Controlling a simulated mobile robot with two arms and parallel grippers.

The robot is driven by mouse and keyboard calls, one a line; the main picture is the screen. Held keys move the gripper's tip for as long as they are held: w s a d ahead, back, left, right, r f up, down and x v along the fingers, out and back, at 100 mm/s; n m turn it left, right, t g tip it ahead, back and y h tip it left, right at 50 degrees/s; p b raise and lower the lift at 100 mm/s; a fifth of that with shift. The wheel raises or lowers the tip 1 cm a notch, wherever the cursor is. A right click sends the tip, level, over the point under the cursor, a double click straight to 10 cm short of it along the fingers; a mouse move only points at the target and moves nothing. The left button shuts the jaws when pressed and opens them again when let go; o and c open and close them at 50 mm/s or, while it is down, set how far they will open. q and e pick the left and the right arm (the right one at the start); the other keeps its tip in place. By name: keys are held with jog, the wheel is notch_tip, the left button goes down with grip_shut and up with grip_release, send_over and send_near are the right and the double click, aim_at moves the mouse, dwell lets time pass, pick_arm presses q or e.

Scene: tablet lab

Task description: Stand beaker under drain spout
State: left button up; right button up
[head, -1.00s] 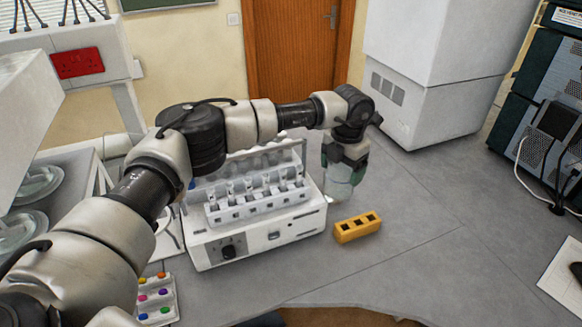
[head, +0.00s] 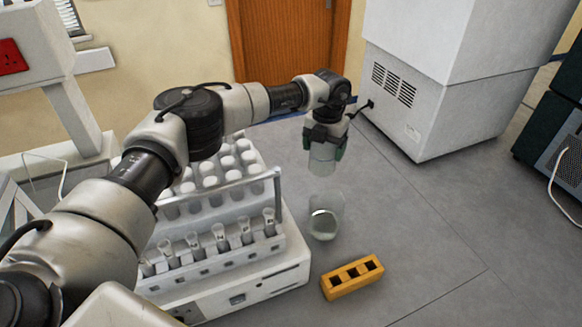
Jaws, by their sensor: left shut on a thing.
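My left gripper (head: 324,142) is shut on a clear glass beaker (head: 322,162), held above the bench to the right of the white tester. The beaker is partly hidden by the dark jaws. A second clear glass vessel (head: 324,218) stands upright on the bench in front of and below the gripper, with what looks like liquid in its lower part. There is a visible gap between the two in the picture. I cannot make out a drain spout. My right gripper is out of view.
The white tester (head: 270,283) with a rack of several tubes stands left of the second vessel. A yellow block with square holes (head: 352,277) lies in front of it. A large white cabinet (head: 430,110) stands at the back right. The grey bench (head: 430,235) is clear at the right.

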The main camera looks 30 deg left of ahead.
pick_arm(q)
jog(key=a+f+p, duration=0.1)
jog(key=a+f, duration=0.2)
jog(key=a+f+p, duration=0.1)
jog(key=a+f, duration=0.3)
jog(key=shift+w+f+p, duration=0.15)
jog(key=shift+f+p, duration=0.1)
jog(key=shift+p, duration=0.1)
jog(key=shift+w+a+f, duration=0.1)
jog(key=shift+f, duration=0.4)
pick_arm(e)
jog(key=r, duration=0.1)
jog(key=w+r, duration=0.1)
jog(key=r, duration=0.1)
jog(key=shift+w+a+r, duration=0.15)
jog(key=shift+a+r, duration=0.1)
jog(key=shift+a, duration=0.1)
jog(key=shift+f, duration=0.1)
pick_arm(q)
jog(key=shift+f, duration=0.2)
jog(key=o, duration=0.7)
jog(key=shift+r, duration=0.1)
jog(key=shift+o, duration=0.5)
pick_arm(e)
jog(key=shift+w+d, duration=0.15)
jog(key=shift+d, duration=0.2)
